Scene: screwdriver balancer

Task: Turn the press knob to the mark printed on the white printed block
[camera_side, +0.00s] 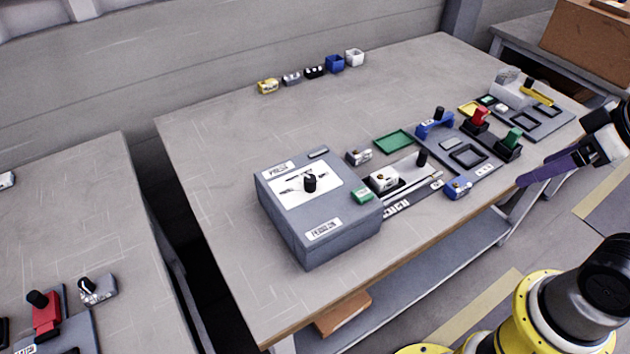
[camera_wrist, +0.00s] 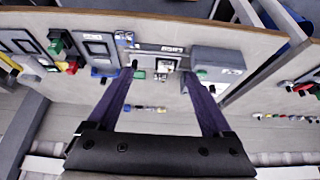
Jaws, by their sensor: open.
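The press is a grey box (camera_side: 300,235) at the front left of the table in the side view. A black press knob (camera_side: 310,183) stands on its white marked panel (camera_side: 329,190). The press also shows right of centre in the wrist view (camera_wrist: 222,57). A small white block with dark print (camera_side: 383,179) sits in a dark fixture right of the press; its exact mark is too small to read. My gripper (camera_side: 522,181) is at the table's right edge, well away from the knob. Its purple fingers are apart and empty in the wrist view (camera_wrist: 158,76).
A green block (camera_side: 362,195) lies on the press's right edge. Fixtures with a blue bracket (camera_side: 435,127), a red part (camera_side: 480,117) and a green part (camera_side: 512,138) stand to the right. Several small blocks line the back edge, including a blue one (camera_side: 334,63). The table's back middle is clear.

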